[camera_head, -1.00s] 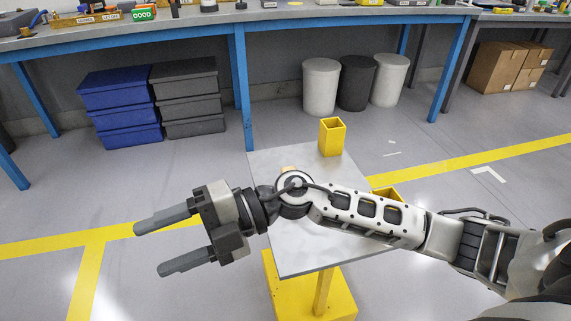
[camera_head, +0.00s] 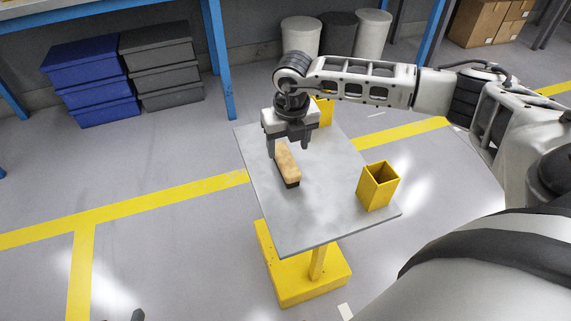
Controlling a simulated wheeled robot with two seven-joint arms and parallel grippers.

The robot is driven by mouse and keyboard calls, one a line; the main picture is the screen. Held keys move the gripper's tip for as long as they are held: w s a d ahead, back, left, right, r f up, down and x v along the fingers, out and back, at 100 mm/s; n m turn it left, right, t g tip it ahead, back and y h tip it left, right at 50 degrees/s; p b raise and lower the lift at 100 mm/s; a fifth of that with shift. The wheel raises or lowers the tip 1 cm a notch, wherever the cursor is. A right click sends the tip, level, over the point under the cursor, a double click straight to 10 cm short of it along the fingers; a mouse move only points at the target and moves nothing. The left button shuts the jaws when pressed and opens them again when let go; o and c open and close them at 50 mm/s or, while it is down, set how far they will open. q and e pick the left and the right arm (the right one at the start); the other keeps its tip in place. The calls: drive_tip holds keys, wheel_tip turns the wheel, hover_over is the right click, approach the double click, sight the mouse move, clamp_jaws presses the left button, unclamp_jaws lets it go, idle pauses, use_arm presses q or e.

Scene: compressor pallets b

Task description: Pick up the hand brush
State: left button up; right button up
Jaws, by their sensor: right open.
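The hand brush (camera_head: 289,168) has a tan wooden block top and dark bristles underneath. It lies on the grey tabletop (camera_head: 310,220), left of the middle. My right gripper (camera_head: 288,150) points down over the far end of the brush. Its jaws are open, with one finger to the left and one to the right of the brush. I cannot tell how high the fingertips are, and no grip shows. A small dark tip (camera_head: 138,314) at the bottom edge looks like part of my left gripper; the rest is out of frame.
A yellow open-topped box (camera_head: 378,186) stands on the table's right side. Another yellow box (camera_head: 326,110) stands at the far corner, partly hidden by my right arm. The table's front part is clear. Blue bins (camera_head: 90,85) and grey bins (camera_head: 162,70) stand on the floor behind.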

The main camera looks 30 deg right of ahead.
sight(286, 158)
drive_tip(key=shift+w+f+b, duration=0.1)
drive_tip(key=shift+w+f, duration=0.05)
drive_tip(key=shift+f, duration=1)
drive_tip(key=shift+w+f+b, duration=0.15)
drive_tip(key=shift+w+f, duration=0.05)
drive_tip(key=shift+f, duration=0.95)
drive_tip(key=shift+w+f+b, duration=0.1)
drive_tip(key=shift+w+f, duration=0.05)
drive_tip(key=shift+f, duration=1)
drive_tip(key=c, duration=1.1)
